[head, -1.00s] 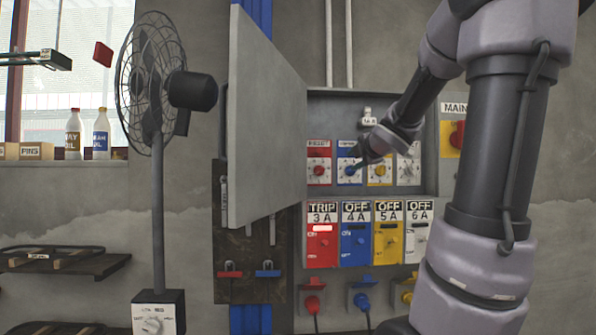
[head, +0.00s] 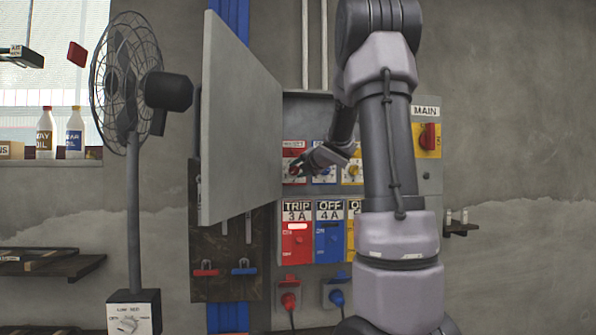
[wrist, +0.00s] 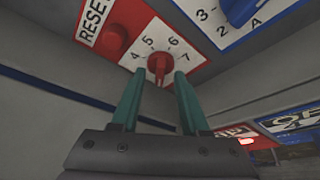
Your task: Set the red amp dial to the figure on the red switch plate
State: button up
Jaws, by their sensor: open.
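The red amp dial (head: 293,170) is a red knob on a white scale, in a red plate in the open cabinet. In the wrist view the red dial (wrist: 159,65) has figures 4, 5, 6 and 7 showing around it. I cannot tell which figure it points to. My gripper (wrist: 155,84) is open, its two green fingers on either side of and just short of the dial. In the head view my gripper (head: 300,168) partly covers the dial. The red switch plate (head: 297,250) below reads TRIP and 3 A.
A blue dial plate (wrist: 235,18) sits right beside the red one. A red RESET button (wrist: 115,40) is left of the dial. The open cabinet door (head: 240,120) stands to the left, with a fan (head: 130,100) beyond it. A MAIN switch (head: 428,137) is at right.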

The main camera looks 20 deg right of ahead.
jog(key=shift+w, duration=0.15)
grip_shut()
jog(key=shift+d+f+m, duration=0.1)
jog(key=shift+m, duration=0.2)
jog(key=m, duration=0.1)
jog(key=m+t+y, duration=0.1)
jog(key=m, duration=0.1)
jog(key=shift+d+f+t, duration=0.1)
jog(key=shift+f+t, duration=0.1)
jog(key=shift+t, duration=0.1)
jog(key=m+t, duration=0.1)
jog(key=m, duration=0.4)
jog(key=shift+f+t, duration=0.2)
jog(key=shift+t, duration=0.2)
